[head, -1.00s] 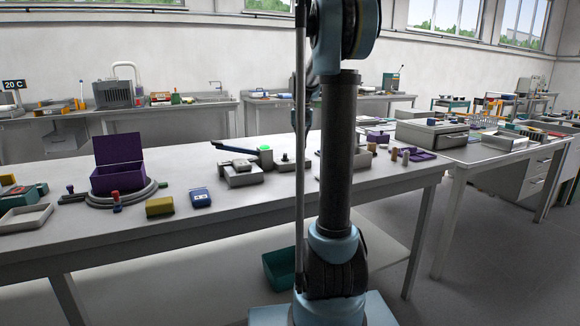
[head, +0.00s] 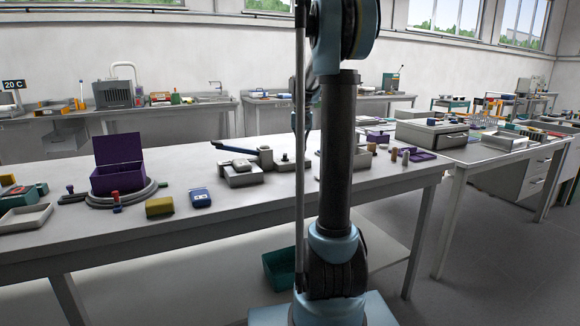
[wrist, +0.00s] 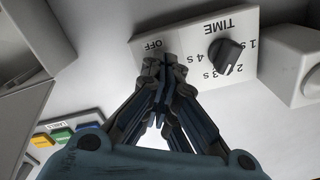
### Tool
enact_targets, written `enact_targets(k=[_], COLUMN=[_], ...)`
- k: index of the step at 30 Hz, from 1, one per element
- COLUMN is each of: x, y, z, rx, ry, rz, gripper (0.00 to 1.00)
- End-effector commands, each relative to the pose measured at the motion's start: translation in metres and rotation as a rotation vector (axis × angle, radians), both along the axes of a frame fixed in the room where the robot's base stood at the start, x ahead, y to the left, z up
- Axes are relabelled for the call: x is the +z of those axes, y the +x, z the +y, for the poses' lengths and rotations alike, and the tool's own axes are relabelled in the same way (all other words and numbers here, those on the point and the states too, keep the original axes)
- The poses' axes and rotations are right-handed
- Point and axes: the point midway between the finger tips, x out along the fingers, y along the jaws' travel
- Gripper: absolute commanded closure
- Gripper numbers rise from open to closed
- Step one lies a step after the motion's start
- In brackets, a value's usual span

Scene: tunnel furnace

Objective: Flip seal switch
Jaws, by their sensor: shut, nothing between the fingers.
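The white control panel (wrist: 253,30) fills the upper middle of the wrist view. It carries a dark round TIME knob (wrist: 226,54) with numbers around it and the word OFF at its left. My gripper (wrist: 166,66) is shut and empty, with its tips right at the OFF label. The seal switch cannot be made out there; the fingers may cover it. Whether the tips touch the panel is unclear. In the head view, a sealer-like device with a blue-grey arm (head: 236,151) stands on the table, with its end block dark.
A white block with a round part (wrist: 298,62) stands right of the panel.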

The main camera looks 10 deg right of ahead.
Motion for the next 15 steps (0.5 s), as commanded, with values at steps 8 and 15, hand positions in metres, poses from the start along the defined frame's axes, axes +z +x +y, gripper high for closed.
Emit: enact_targets(k=[8, 15], x=[0.005, 0.021], y=[0.000, 0.000], z=[0.000, 0.000], rx=[0.000, 0.000], ry=[0.000, 0.000], rz=[0.000, 0.000], gripper=[1.00, 1.00])
